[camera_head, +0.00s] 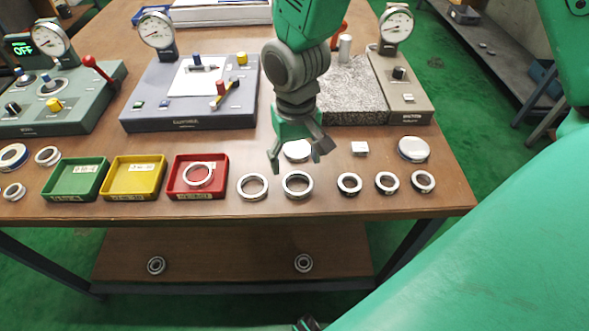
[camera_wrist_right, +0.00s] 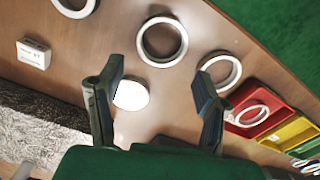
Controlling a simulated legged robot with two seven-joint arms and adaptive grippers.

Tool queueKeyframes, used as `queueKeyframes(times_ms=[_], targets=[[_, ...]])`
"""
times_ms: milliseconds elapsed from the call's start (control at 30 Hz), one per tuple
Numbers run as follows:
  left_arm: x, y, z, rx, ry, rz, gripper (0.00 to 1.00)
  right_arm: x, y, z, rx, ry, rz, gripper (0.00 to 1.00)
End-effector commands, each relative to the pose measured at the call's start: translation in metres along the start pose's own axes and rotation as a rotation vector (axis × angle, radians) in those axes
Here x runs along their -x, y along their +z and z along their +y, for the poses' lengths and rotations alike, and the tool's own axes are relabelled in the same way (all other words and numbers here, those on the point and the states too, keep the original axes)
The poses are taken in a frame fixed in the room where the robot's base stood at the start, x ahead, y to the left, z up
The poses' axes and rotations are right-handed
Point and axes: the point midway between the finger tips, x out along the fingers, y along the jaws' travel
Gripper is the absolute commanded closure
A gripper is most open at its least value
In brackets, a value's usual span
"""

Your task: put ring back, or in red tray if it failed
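My right gripper (camera_head: 298,160) hangs over the middle of the table, above a row of metal rings; in the right wrist view (camera_wrist_right: 155,90) its two fingers are spread with nothing between them. A larger ring (camera_head: 297,185) lies on the table just below it, and it shows in the wrist view (camera_wrist_right: 162,42). Another large ring (camera_head: 252,198) lies left of that one. Three smaller rings (camera_head: 349,196) lie to the right. The red tray (camera_head: 221,163) has one ring (camera_head: 198,186) in it. My left gripper is not in view.
A yellow tray (camera_head: 134,193) and a green tray (camera_head: 75,193) stand left of the red tray, both empty. Gauge stations (camera_head: 190,120) and a granite block (camera_head: 350,110) stand behind. A white disc (camera_wrist_right: 131,95) and a small white block (camera_head: 360,148) lie near the gripper.

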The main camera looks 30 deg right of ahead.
Motion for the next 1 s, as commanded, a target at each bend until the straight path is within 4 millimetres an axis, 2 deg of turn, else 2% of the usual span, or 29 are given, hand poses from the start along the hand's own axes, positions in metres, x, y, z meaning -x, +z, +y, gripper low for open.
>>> queueKeyframes(times_ms=[33, 100, 333, 500, 1000], targets=[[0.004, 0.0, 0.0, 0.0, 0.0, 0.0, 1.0, 0.015, -0.001, -0.001, 0.0, -0.002, 0.005, 0.4], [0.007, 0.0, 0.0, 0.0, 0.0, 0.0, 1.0, 0.029, -0.001, -0.001, 0.0, -0.003, 0.005, 0.4], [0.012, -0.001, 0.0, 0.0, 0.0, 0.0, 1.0, 0.059, -0.001, -0.001, -0.001, -0.002, 0.002, 0.4], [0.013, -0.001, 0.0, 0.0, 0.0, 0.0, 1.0, 0.065, -0.001, -0.001, 0.0, -0.002, 0.001, 0.4], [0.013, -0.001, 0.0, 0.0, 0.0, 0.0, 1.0, 0.065, -0.001, -0.001, 0.0, -0.002, 0.001, 0.4]])
